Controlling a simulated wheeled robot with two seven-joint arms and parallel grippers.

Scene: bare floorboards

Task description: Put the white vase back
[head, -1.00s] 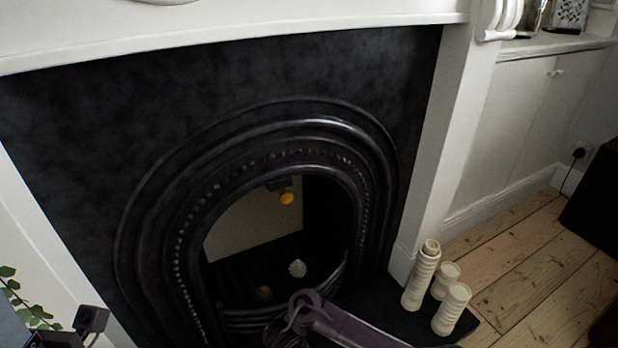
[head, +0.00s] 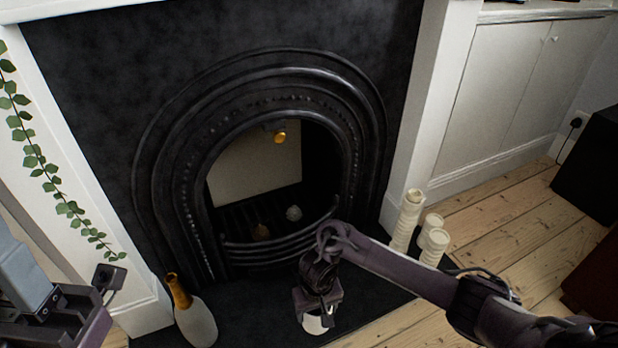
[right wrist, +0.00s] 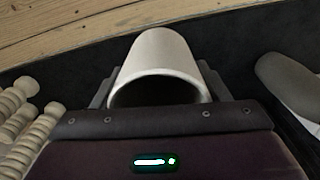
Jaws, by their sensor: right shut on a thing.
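The white vase (right wrist: 160,55) is a plain round vessel with its open rim towards the camera in the right wrist view. My right gripper (head: 317,306) is shut on it, with a finger on each side. In the head view only a small white part of the vase (head: 318,323) shows below the gripper, over the black hearth (head: 255,325). I cannot tell whether it touches the hearth. My left gripper (head: 104,300) is at the lower left, partly cut off, with nothing seen in it; its opening is unclear.
A grey bottle-shaped vase with a brown neck (head: 196,322) stands on the hearth's left. Several cream ribbed pillars (head: 407,220) stand at its right end. The black fireplace (head: 262,170) is behind. A leafy vine (head: 45,165) hangs at left.

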